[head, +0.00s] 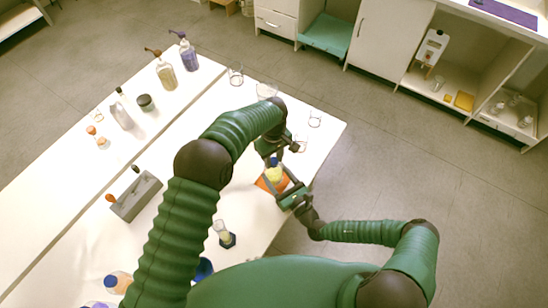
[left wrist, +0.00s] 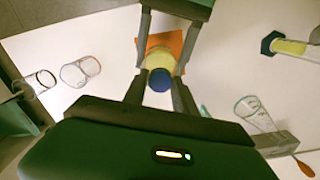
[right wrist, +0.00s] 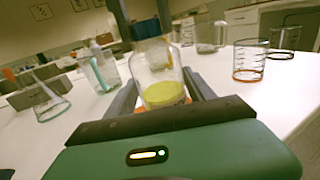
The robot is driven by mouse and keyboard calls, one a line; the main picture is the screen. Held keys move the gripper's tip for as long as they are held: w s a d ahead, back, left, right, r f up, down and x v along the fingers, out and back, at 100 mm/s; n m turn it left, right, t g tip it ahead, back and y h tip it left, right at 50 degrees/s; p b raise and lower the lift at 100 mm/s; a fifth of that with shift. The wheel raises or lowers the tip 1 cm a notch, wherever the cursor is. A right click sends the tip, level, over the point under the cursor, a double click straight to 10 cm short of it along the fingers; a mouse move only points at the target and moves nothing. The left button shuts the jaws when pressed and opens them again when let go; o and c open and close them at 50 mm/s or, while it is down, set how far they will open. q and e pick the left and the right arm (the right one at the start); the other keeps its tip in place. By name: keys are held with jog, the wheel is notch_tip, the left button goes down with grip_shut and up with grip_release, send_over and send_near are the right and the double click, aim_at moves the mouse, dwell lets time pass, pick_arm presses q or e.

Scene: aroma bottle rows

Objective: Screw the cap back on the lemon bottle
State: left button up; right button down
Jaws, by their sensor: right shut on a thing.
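The lemon bottle, clear with yellow liquid (right wrist: 163,93), stands over an orange mat (head: 264,185) at the table's right edge. It also shows in the head view (head: 274,176). My right gripper (head: 288,192) is shut on the bottle's body. The dark blue cap (left wrist: 160,80) is at the top of the bottle, and shows at the neck in the right wrist view (right wrist: 146,28). Whether it is fully seated I cannot tell. My left gripper (left wrist: 159,84) is open, its fingertips on either side of the cap with a small gap.
Clear beakers (right wrist: 250,62) and a flask (right wrist: 45,100) stand nearby. A grey rack (head: 137,197) and pump bottles (head: 188,54) stand farther left. The table's right edge is close.

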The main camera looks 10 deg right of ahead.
pick_arm(q)
grip_shut()
jog(key=m, duration=0.4)
jog(key=shift+d, duration=0.1)
jog(key=m, duration=0.6)
jog(key=shift+m, duration=0.4)
jog(key=m, duration=0.4)
jog(key=shift+w, duration=0.1)
jog(key=o, duration=0.8)
grip_release()
jog(key=shift+r, duration=0.1)
